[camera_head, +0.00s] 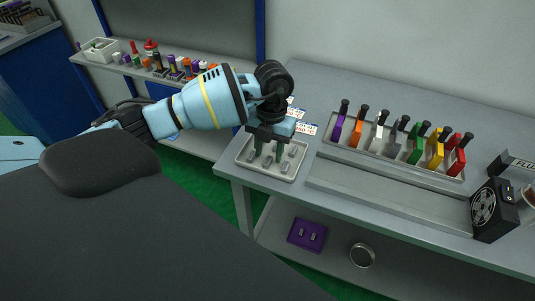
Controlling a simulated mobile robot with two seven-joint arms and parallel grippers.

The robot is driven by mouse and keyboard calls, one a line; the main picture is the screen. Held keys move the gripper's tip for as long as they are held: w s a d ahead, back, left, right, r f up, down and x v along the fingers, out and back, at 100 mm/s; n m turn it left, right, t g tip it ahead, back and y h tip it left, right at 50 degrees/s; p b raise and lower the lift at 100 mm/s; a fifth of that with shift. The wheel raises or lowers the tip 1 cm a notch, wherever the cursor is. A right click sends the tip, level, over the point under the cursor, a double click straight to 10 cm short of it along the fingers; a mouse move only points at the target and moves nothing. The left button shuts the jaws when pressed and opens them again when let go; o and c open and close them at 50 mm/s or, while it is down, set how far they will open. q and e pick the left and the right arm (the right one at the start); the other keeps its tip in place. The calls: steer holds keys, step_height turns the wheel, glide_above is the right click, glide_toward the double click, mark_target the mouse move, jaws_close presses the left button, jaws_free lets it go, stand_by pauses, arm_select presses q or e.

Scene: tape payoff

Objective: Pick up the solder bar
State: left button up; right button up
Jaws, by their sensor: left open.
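Several small grey metal pieces (287,167) lie in a shallow pale tray (243,160) at the left end of the grey table; they look like solder bars, though they are too small to tell for sure. My left gripper (267,152) points down over this tray with its two dark fingers apart. The fingers reach down among the pieces, and I cannot tell whether they touch one. The gripper and its fingers hide part of the tray's middle and back. My right gripper is not in view.
A rack (390,155) of several coloured, black-handled tools stands right of the tray. A black fan box (487,212) stands at the table's right. Labelled cards (307,128) lie behind the tray. The lower shelf holds a purple tray (306,235) and a round ring (362,256).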

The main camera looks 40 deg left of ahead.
arm_select(q)
steer(key=shift+s+f, duration=0.1)
steer(key=shift+f, duration=0.7)
jaws_close()
steer(key=shift+r, duration=0.1)
steer(key=shift+r, duration=0.55)
step_height(320, 180, up, 2)
steer(key=shift+r, duration=0.1)
steer(key=s+d, duration=0.4)
steer(key=d, duration=0.3)
steer(key=s+d+r, duration=0.1)
steer(key=s+d, duration=0.3)
steer(key=d, duration=0.3)
steer(key=shift+r, duration=0.25)
